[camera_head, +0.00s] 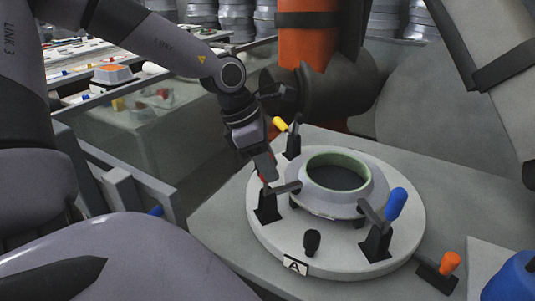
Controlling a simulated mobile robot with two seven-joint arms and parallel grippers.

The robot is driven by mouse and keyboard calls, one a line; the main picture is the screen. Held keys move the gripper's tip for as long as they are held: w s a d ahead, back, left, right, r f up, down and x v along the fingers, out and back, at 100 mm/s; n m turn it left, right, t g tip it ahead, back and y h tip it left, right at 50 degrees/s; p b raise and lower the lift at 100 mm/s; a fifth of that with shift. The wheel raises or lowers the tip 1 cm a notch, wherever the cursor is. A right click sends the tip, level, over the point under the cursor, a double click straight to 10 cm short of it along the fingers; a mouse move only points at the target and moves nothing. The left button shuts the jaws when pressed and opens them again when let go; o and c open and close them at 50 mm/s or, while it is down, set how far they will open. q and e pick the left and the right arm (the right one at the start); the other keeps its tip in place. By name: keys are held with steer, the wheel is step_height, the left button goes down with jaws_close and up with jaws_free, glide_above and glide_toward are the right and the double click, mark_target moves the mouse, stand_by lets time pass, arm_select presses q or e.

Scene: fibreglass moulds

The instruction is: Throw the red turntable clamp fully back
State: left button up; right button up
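The round pale turntable (405,247) stands on the grey table and carries a ring-shaped mould (373,193) with a green inner rim. The red turntable clamp (267,208) is at the turntable's left edge. Its dark base is upright and its short arm points right, toward the mould's flange. Only a sliver of its red handle shows, at my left gripper's fingertips. My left gripper (264,173) comes down from above with its fingers at that handle. The fingers overlap it, so I cannot tell whether they are shut on it. My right gripper is not in view.
Clamps with a yellow handle (280,124) and a blue handle (396,204) stand around the mould. A black knob (312,240) and label A are at the front. An orange-handled clamp (449,263) is on the table at right. A glass-like tank (160,135) is at left.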

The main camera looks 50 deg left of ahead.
arm_select(q)
jaws_close()
